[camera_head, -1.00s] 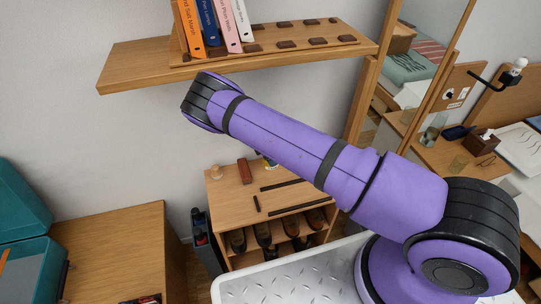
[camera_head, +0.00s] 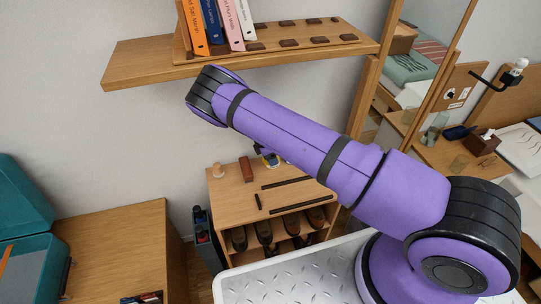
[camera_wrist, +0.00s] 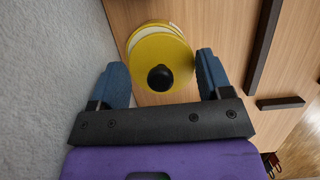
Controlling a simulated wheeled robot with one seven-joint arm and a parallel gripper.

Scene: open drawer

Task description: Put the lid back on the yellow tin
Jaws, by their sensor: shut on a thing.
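In the wrist view, the yellow lid (camera_wrist: 150,52) with its round black knob lies between the two blue fingertips of my gripper (camera_wrist: 162,62). The gripper is shut on the lid by its edges. A yellow and white rim of the tin (camera_wrist: 148,25) shows just behind the lid, slightly offset; I cannot tell whether they touch.
The wall (camera_wrist: 45,70) is close on the left in the wrist view. A shelf with books (camera_head: 145,62) hangs above.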

